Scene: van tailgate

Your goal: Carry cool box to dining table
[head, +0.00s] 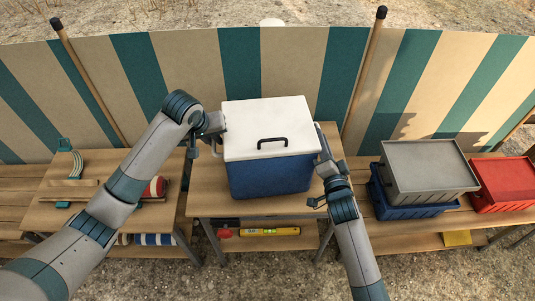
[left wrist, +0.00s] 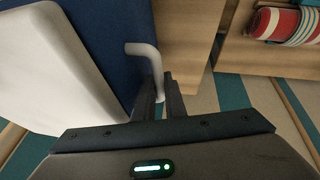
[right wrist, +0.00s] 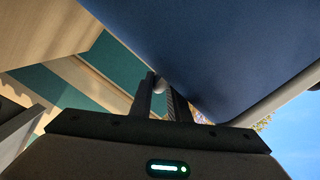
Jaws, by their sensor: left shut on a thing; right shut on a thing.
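The cool box (head: 270,173) is blue with a white lid (head: 245,122) and a black lid handle (head: 272,142). It is upright over the middle wooden table (head: 215,206); I cannot tell whether it touches the top. My left gripper (head: 218,138) is at its left side, and in the left wrist view the fingers (left wrist: 160,100) are shut on a white side handle (left wrist: 148,58). My right gripper (head: 318,178) is at its right side. In the right wrist view its fingers (right wrist: 163,95) are shut on a pale handle (right wrist: 160,87), mostly hidden by the fingers.
Grey (head: 430,165) and blue crates (head: 405,207) and a red crate (head: 503,180) stand on the right table. A red-striped roll (head: 156,187) lies on the left table. A yellow level (head: 268,232) is on the lower shelf. A striped windbreak (head: 290,65) stands behind.

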